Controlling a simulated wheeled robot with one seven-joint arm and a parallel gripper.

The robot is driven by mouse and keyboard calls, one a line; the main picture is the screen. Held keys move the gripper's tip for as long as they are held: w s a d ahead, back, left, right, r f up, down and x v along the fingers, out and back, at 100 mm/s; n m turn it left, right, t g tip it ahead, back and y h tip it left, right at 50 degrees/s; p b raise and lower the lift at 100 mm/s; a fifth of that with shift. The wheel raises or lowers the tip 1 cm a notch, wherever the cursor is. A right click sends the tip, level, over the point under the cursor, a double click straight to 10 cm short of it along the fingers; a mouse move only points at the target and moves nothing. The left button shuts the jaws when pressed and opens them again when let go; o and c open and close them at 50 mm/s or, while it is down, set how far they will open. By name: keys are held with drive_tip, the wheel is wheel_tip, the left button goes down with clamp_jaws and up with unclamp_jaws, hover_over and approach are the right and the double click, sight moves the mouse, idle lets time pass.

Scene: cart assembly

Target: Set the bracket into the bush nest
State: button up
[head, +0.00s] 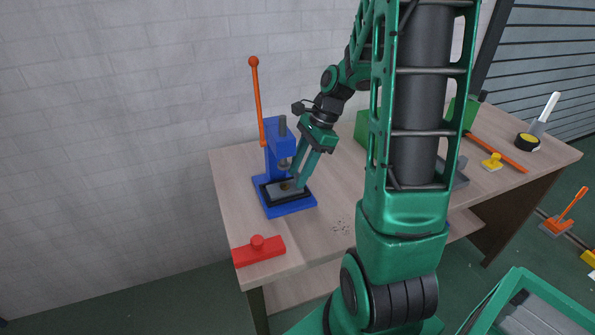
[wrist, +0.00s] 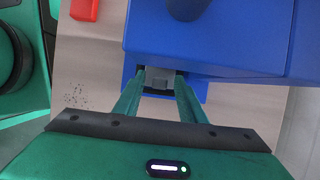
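The grey bracket (head: 281,188) lies low at the black-rimmed nest (head: 264,195) on the base of the blue press. My gripper (head: 300,184) reaches down from the upper right, with its fingertips at the bracket under the press head. In the wrist view, the two green fingers of my gripper (wrist: 159,82) stand apart, with the grey bracket (wrist: 160,77) filling the gap between their tips. The fingers appear shut on it. The press head hides the far part of the bracket in the wrist view, so I cannot tell whether it is fully seated.
The blue press (head: 281,144) has an upright orange lever (head: 257,100). A red block with a knob (head: 258,251) lies at the table's front left corner. Small dark bits (head: 339,227) lie on the bare wood. A green box (head: 363,129) and yellow pieces stand farther right.

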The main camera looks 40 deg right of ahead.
drive_tip(key=v, duration=1.1)
drive_tip(key=s+a+f+n+h, duration=0.1)
drive_tip(key=s+a+n+h, duration=0.1)
drive_tip(key=s+n, duration=0.5)
drive_tip(key=s+a+f+n+g+h, duration=0.1)
drive_tip(key=s+a+n+h, duration=0.1)
drive_tip(key=s+n, duration=0.5)
drive_tip(key=s, duration=0.5)
drive_tip(key=shift+s+a+f+n, duration=0.25)
drive_tip(key=shift+s+n, duration=0.1)
drive_tip(key=shift+n, duration=0.05)
drive_tip(key=shift+w+f, duration=0.25)
drive_tip(key=shift+w, duration=0.4)
